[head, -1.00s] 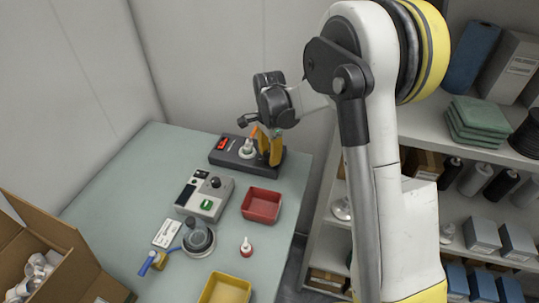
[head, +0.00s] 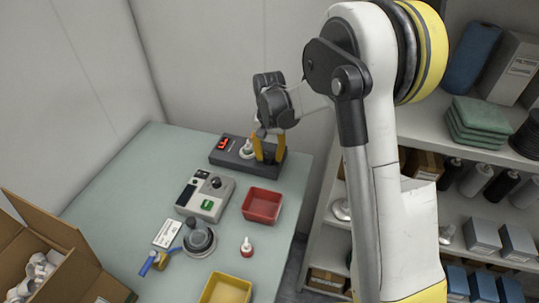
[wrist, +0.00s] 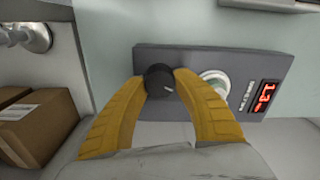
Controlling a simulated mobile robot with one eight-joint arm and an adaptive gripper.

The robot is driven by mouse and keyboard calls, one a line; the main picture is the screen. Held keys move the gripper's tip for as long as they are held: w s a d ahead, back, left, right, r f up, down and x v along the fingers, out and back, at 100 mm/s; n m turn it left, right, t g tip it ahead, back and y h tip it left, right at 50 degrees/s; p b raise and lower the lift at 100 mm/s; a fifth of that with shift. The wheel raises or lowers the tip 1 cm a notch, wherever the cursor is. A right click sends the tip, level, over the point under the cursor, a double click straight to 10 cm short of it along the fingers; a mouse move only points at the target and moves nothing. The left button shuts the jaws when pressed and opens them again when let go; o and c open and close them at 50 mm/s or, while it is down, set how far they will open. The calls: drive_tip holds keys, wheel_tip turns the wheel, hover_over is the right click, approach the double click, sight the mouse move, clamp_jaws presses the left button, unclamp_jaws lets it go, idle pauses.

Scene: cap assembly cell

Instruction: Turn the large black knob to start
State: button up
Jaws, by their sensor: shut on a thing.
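The large black knob (wrist: 160,81) stands on the right end of a dark grey control box (head: 221,161). A white pointer line shows on the knob's top in the wrist view. My gripper (wrist: 161,77) has its two yellow fingers shut on the knob, one at each side. In the head view my gripper (head: 270,158) reaches down onto the box, and its fingers largely hide the knob. Beside the knob is a white round part (wrist: 214,82), and beyond that a red lit display (wrist: 265,97).
A grey device with a green button (head: 207,204), a red tray (head: 262,205), a yellow tray (head: 226,288) and a round dark-topped part (head: 199,239) share the table. An open carton (head: 75,250) is at lower left. Shelves (head: 455,125) stand at right.

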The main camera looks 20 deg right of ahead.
sight(269, 154)
drive_tip(key=shift+n, duration=2.1)
drive_tip(key=o, duration=1.2)
wheel_tip(269, 154, up, 12)
